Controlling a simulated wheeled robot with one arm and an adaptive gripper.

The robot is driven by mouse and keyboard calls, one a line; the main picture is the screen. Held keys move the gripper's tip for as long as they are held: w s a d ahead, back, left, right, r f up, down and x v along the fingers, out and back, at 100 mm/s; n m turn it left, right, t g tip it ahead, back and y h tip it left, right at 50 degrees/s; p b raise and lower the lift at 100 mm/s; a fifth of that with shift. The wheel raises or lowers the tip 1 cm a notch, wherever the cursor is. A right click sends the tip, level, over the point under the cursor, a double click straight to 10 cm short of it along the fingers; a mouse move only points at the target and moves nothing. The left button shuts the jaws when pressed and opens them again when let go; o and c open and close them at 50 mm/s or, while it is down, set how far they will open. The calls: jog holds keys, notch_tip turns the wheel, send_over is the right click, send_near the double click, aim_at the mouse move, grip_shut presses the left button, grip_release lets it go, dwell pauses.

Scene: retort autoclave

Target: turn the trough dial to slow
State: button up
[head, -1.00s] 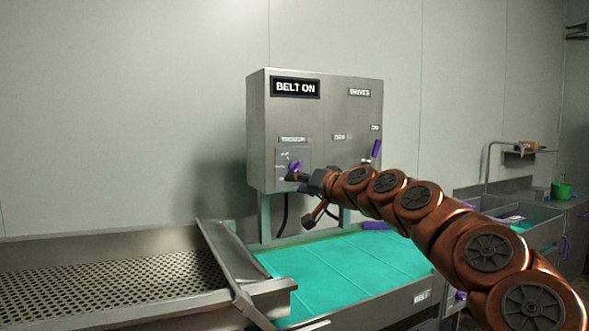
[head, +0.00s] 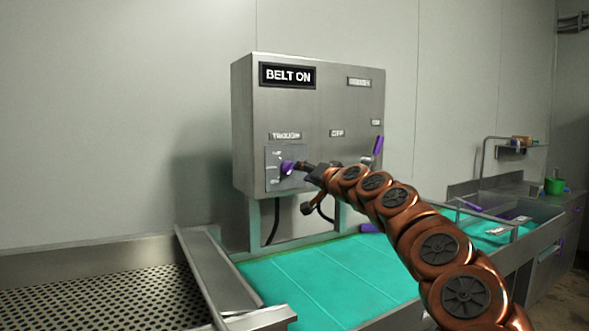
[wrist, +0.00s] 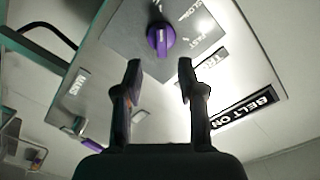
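The purple trough dial (head: 288,168) sits on a small plate under the TROUGH label (head: 285,136), low on the left of the grey control box (head: 310,115). In the wrist view the dial (wrist: 160,40) lies just beyond and between the fingertips, with SLOW and FAST printed on its plate (wrist: 205,25). My gripper (wrist: 159,68) is open, one finger on each side of the dial's line, with a gap between the tips and the dial. In the head view my gripper (head: 308,170) is at the dial's right, and its fingers are small and partly merged with it.
A BELT ON sign (head: 288,75) is at the box's top. A purple lever (head: 377,147) is at its right edge. A teal belt (head: 330,275) runs below, beside a perforated trough (head: 100,290). A sink (head: 500,225) stands at the right.

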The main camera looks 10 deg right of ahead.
aim_at(292, 169)
jog(key=x, duration=0.1)
jog(key=p+x, duration=0.1)
jog(key=x, duration=0.1)
jog(key=shift+s+a, duration=0.15)
jog(key=shift+a, duration=0.1)
jog(key=shift+p+x, duration=0.85)
jog(key=shift+x, duration=0.8)
jog(key=shift+d, duration=0.1)
grip_shut()
